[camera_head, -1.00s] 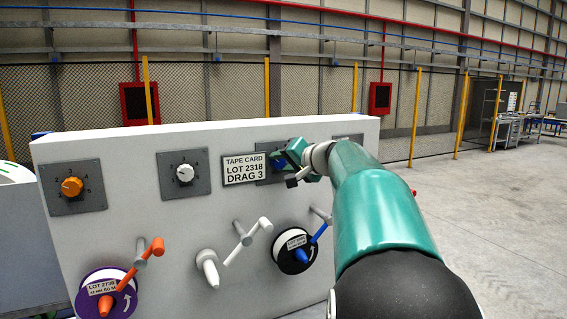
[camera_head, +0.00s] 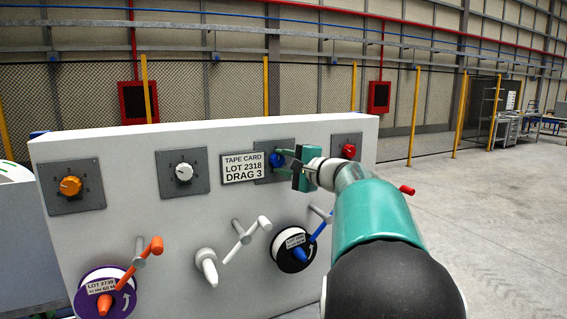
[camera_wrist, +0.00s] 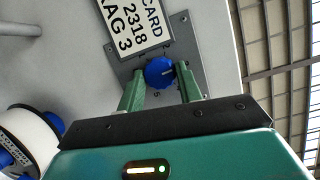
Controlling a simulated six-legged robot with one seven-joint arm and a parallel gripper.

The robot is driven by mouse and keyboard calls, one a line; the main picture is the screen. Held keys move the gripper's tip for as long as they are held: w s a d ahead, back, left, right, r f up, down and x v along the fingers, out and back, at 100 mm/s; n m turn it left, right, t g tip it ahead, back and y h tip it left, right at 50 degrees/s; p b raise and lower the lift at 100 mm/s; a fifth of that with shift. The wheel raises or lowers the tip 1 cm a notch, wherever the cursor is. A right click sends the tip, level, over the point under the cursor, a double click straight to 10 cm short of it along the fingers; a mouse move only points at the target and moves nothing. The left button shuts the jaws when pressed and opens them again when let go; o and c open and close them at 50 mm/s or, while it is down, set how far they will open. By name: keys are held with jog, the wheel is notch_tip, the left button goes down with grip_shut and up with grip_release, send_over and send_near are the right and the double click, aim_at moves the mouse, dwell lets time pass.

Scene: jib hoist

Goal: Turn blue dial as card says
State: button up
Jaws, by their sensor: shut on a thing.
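The blue dial (camera_head: 277,160) sits on a grey plate (camera_head: 262,174) on the upper right of the white panel; it also shows in the wrist view (camera_wrist: 159,72). My gripper (camera_wrist: 161,76) is shut on the blue dial, one green finger on each side. In the head view my gripper (camera_head: 288,163) reaches it from the right. The card (camera_head: 243,167), left of the dial, reads "TAPE CARD LOT 2318 DRAG 3". The dial carries a small pale mark, but its scale numbers are mostly hidden or too small to read.
An orange dial (camera_head: 70,186), a white dial (camera_head: 183,172) and a red dial (camera_head: 348,151) share the panel (camera_head: 120,220). Below are a purple reel (camera_head: 125,303), a white-and-black reel (camera_head: 287,262) and crank handles sticking out. Open floor (camera_head: 480,230) lies to the right.

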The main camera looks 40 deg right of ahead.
jog(key=shift+s+d+m, duration=0.1)
jog(key=shift+m, duration=0.3)
jog(key=shift+f, duration=0.1)
jog(key=o, duration=1)
jog(key=shift+s, duration=0.1)
jog(key=s, duration=1.3)
jog(key=shift+s+d, duration=0.25)
jog(key=shift+d, duration=0.1)
